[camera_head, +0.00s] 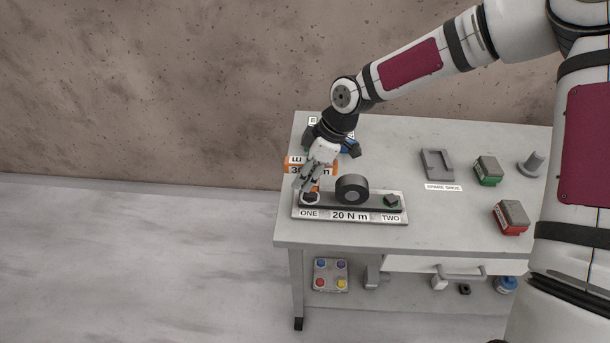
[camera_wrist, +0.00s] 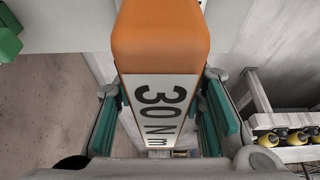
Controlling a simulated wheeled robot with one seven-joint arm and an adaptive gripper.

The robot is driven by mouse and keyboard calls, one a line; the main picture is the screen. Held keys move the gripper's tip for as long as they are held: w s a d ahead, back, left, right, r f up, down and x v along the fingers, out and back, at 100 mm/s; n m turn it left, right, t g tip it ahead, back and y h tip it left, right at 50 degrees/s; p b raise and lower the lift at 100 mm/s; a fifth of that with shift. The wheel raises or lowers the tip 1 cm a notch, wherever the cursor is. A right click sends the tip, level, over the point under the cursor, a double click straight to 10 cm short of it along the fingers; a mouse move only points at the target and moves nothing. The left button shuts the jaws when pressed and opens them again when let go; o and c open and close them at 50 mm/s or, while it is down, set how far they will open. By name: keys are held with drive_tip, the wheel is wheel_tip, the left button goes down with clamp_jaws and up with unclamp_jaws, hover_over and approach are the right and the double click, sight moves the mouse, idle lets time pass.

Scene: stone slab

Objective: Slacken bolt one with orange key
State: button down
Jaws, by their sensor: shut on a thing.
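The orange key (camera_wrist: 160,40) fills the middle of the wrist view, with a white "30 N m" label on its face. My gripper (camera_wrist: 165,110) is shut on it, with teal pads on both sides. In the head view my gripper (camera_head: 312,182) points down at the left end of the plate (camera_head: 301,218), over the "ONE" label. The orange key (camera_head: 293,161) shows partly behind my fingers. Bolt one (camera_head: 310,199) is largely covered by the fingers; I cannot tell whether the key is seated on it. Bolt two (camera_head: 391,200) is at the plate's right end.
A dark round boss (camera_head: 352,188) stands on the plate just right of my gripper. A grey cradle (camera_head: 437,164), a green-and-grey block (camera_head: 488,170), a red-and-grey block (camera_head: 511,217) and a grey cone (camera_head: 531,163) are to the right on the bench (camera_head: 460,220). The bench's front right is partly hidden by my arm.

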drive_tip(key=shift+r+p, duration=0.7)
drive_tip(key=shift+r, duration=1.35)
